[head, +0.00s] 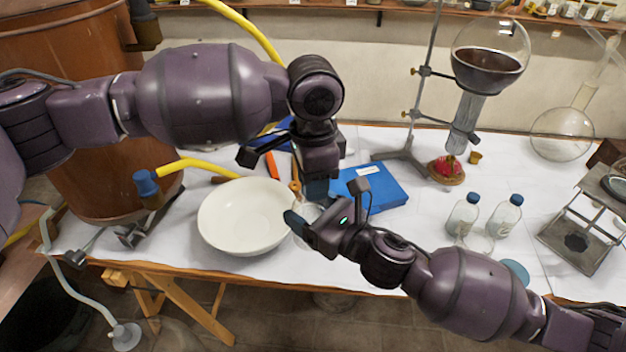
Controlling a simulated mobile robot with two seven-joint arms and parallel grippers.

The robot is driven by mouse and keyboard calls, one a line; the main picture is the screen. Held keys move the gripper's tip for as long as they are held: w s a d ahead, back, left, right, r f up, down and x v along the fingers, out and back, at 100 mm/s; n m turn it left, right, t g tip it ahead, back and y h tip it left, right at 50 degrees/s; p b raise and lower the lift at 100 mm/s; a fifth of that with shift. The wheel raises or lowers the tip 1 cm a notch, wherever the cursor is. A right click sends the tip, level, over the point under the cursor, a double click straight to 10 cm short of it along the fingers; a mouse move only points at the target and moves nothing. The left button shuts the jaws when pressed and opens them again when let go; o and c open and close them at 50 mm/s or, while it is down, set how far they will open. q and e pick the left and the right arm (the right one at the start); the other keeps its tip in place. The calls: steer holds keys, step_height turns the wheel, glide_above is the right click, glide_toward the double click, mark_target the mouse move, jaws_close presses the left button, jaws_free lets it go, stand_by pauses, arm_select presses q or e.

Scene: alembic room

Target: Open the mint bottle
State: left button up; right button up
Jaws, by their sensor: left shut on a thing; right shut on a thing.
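A clear glass bottle, which I take to be the mint bottle (306,226), is held above the front of the table, just right of the white bowl. It is mostly hidden by my grippers, and its label cannot be read. My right gripper (301,220) comes in from the right and is shut around the bottle's body. My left gripper (318,188) points down from above and is shut at the bottle's top. The cap is hidden between its fingers, so I cannot tell whether it is loose.
A white bowl (243,228) stands close left. A blue box (372,190) lies behind the grippers. Two blue-capped glass bottles (462,216) (505,217) stand to the right. A stand with a glass flask (488,60), a red pincushion-like thing (446,169) and a metal frame (582,228) are farther off.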

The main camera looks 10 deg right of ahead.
arm_select(q)
steer(key=shift+w+d+r, duration=0.15)
steer(key=shift+r, duration=0.55)
arm_select(e)
steer(key=shift+s+a+f, duration=0.15)
steer(key=shift+s+f, duration=0.05)
steer(key=shift+f, duration=0.05)
arm_select(q)
steer(key=shift+r, duration=0.15)
arm_select(e)
steer(key=shift+w+r, duration=0.1)
steer(key=shift+w, duration=0.05)
arm_select(q)
steer(key=shift+r, duration=0.15)
steer(key=shift+r, duration=1.85)
arm_select(e)
steer(key=shift+r, duration=0.1)
jaws_close()
